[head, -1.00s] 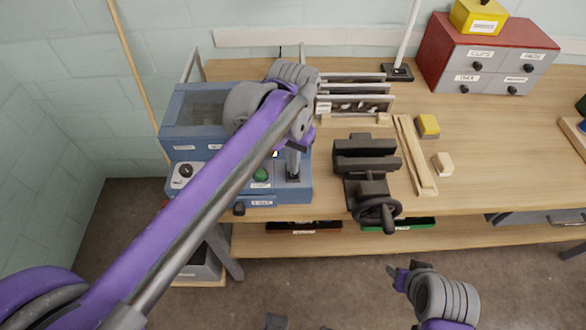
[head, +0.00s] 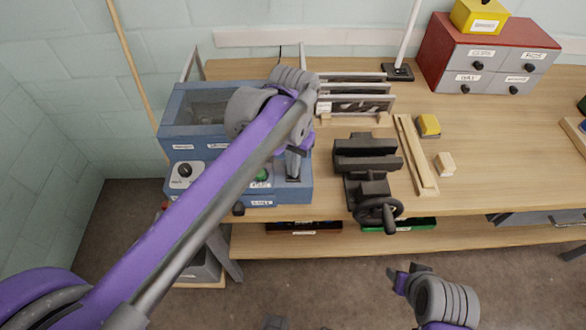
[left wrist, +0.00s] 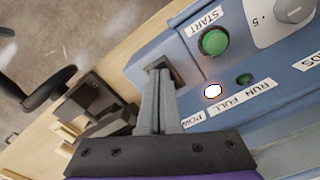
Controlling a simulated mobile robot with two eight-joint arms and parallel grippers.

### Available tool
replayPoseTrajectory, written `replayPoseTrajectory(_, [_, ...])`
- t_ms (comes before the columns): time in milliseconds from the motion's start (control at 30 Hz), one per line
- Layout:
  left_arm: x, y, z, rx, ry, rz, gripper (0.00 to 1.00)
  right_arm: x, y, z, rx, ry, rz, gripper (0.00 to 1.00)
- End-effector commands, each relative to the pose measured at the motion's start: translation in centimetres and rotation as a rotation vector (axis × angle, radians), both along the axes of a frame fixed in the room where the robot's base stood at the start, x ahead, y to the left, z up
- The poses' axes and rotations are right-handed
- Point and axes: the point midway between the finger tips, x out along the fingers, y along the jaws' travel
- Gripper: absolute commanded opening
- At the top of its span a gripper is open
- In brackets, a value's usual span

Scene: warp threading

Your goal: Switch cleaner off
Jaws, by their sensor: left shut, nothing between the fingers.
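The cleaner is a blue machine (head: 200,146) at the left end of the bench, with a glazed top and a front control panel. My left gripper (head: 293,175) is shut and empty over the right part of that panel. In the left wrist view its closed fingertips (left wrist: 158,72) are at a dark switch recess (left wrist: 172,70), largely covering it; contact is unclear. Beside it are a green START button (left wrist: 214,41), a bright white lamp (left wrist: 213,90) near the power label and a dark green lamp (left wrist: 244,79). My right gripper (head: 400,275) is low at front right, its jaws unclear.
A dark vise (head: 367,165) stands right of the machine, with racked plates (head: 355,87) behind it. A knob dial (head: 185,170) is on the panel's left. Wooden strips (head: 416,155), small blocks and a red-topped drawer cabinet (head: 485,55) are farther right.

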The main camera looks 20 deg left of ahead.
Motion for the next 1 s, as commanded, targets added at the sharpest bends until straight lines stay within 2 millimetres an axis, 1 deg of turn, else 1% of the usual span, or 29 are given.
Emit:
replayPoseTrajectory(167, [0.0, 0.0, -0.2, 0.0, 0.0, 0.0, 0.0, 0.0, 0.0, -0.1, 0.0, 0.0, 0.0, 0.5])
replayPoseTrajectory(333, [0.0, 0.0, 0.4, 0.0, -0.001, 0.0, 0.0, 0.1, 0.0, 0.4, 0.0, -0.002, 0.0, 0.5])
replayPoseTrajectory(1000, [0.0, 0.0, 5.9, 0.0, -0.001, 0.0, 0.0, 1.3, 0.0, 4.9, 0.0, -0.025, 0.0, 0.5])
